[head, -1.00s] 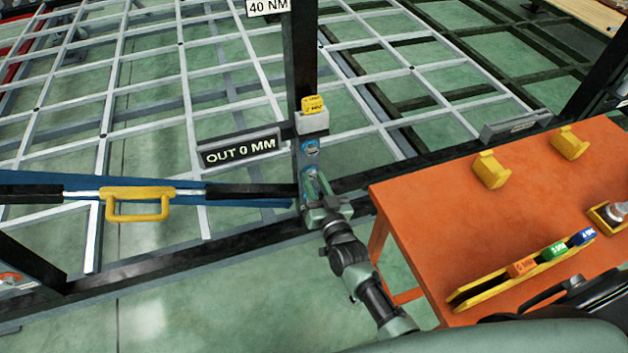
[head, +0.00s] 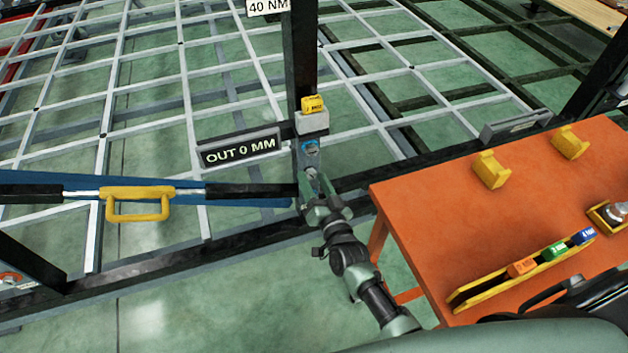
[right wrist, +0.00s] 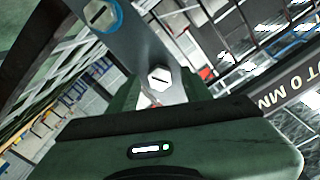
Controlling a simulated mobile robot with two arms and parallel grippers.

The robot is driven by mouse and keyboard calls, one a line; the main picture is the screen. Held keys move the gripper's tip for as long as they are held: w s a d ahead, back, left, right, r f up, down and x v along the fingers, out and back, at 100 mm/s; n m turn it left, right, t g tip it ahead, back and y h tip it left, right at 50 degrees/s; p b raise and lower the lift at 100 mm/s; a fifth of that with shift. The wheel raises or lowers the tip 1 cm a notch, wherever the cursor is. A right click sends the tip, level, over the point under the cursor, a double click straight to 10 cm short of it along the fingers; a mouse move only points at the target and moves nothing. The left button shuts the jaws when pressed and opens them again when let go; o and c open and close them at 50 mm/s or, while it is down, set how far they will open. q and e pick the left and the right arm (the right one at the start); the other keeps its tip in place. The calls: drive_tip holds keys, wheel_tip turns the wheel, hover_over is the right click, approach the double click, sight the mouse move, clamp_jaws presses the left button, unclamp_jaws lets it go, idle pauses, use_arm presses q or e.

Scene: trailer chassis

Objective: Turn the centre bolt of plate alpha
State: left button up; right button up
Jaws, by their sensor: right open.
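Plate alpha (head: 299,160) is a narrow grey upright plate on the dark post. Its upper bolt (head: 310,146) has a blue ring and stays clear of my gripper. My right gripper (head: 317,183) is open at the plate, just below that bolt, and hides the lower part of the plate in the head view. In the right wrist view, a slotted hex bolt (right wrist: 159,79) stands on the plate (right wrist: 140,45) close beyond my gripper's body, with a blue-ringed bolt (right wrist: 103,15) at upper left. I cannot tell whether the fingers touch the hex bolt. My left gripper is out of view.
An "OUT 0 MM" display (head: 240,149) is left of the plate, and a yellow block (head: 313,104) sits above it. A bar with a yellow handle (head: 137,203) runs at left. An orange table (head: 420,210) with yellow holders and coloured blocks stands at right.

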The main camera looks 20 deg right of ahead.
drive_tip(key=s, duration=0.7)
drive_tip(key=shift+s, duration=0.4)
drive_tip(key=shift+d, duration=0.15)
drive_tip(key=s+f+n+g, duration=0.1)
drive_tip(key=s+f+g, duration=0.3)
drive_tip(key=f, duration=0.5)
drive_tip(key=s+f+n+g+y, duration=0.1)
drive_tip(key=s+f+n+g, duration=0.1)
drive_tip(key=s+f, duration=0.55)
drive_tip(key=s+f+n+g, duration=0.1)
drive_tip(key=s+f+g, duration=0.15)
drive_tip(key=f, duration=0.85)
drive_tip(key=s+d+f+n+g, duration=0.1)
drive_tip(key=s+f, duration=0.3)
drive_tip(key=s, duration=0.5)
drive_tip(key=s+d+f+n+g+h, duration=0.1)
drive_tip(key=s+d+f+g, duration=0.2)
drive_tip(key=s, duration=0.7)
drive_tip(key=s+d+f+n+g, duration=0.2)
drive_tip(key=s+f+g, duration=0.2)
drive_tip(key=s+f, duration=0.3)
drive_tip(key=s, duration=0.3)
drive_tip(key=shift+f+h, duration=0.25)
drive_tip(key=shift+h, duration=0.05)
